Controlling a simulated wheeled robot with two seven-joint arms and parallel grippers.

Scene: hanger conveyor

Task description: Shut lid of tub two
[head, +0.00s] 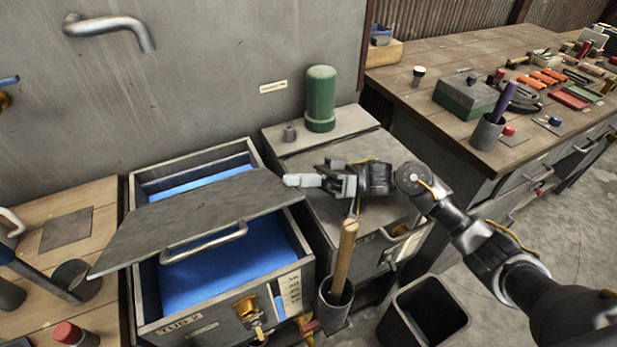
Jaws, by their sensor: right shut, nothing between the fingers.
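Tub two (183,328) stands against the grey wall with "TUB 2" on its front and a blue inside (230,270). Its grey lid (180,218) is partly raised and tilted, lying across the opening with gaps in front and behind. A bar handle (203,243) sits on the lid near its front edge. My right gripper (292,180) comes in from the right with its fingers together and empty. Its fingertips are at the right corner of the lid; I cannot tell if they touch. My left gripper is not in view.
A grey cabinet right of the tub carries a green cylinder (320,98). A wooden-handled tool (343,258) stands in a holder at the tub's front right. A dark bin (428,312) is on the floor. A faucet (110,28) juts from the wall. A cluttered bench (440,58) stands right.

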